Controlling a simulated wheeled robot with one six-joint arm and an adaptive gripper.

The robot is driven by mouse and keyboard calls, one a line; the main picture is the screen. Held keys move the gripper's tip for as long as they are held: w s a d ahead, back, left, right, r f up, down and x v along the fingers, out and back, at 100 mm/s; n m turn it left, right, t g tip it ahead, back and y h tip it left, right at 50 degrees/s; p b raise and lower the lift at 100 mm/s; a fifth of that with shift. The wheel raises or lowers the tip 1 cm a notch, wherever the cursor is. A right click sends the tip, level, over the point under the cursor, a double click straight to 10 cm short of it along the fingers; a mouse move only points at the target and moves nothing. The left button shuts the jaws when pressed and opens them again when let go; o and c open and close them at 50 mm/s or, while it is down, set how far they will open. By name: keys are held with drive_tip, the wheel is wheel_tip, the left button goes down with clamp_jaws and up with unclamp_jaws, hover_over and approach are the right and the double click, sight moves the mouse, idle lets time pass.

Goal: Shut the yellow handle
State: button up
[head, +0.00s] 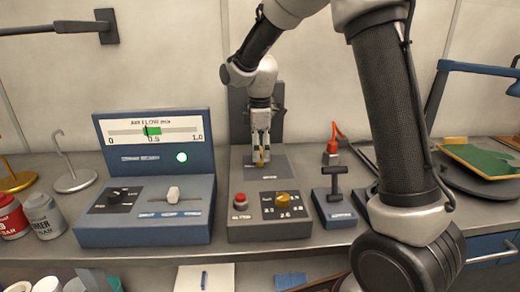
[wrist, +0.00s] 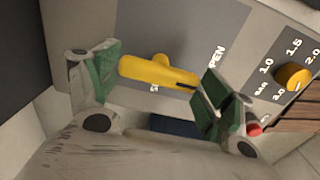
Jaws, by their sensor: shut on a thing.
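The yellow handle (wrist: 160,71) is a short bar on a round pivot, on the grey plate of a panel. In the wrist view it lies nearly crosswise between the green pads of my gripper (wrist: 157,86), one pad at each end of the bar. My gripper is shut on it. The word OPEN shows on the plate to its right; another label below it is mostly hidden. In the head view my gripper (head: 261,142) reaches down to the grey unit, and only a small part of the yellow handle (head: 261,158) shows between the fingers.
The grey unit's front carries a red button (head: 240,200) and a yellow knob (head: 283,199). A blue air-flow box (head: 145,222) with a lit green lamp stands left. A black T-handle (head: 335,185) stands right. My arm covers part of the bench's right side.

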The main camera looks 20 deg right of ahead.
drive_tip(key=shift+m, duration=0.3)
drive_tip(key=m, duration=0.3)
drive_tip(key=shift+m, duration=0.4)
drive_tip(key=m, duration=0.4)
drive_tip(key=shift+m, duration=0.3)
drive_tip(key=m, duration=0.8)
drive_tip(key=shift+m, duration=0.3)
drive_tip(key=o, duration=1)
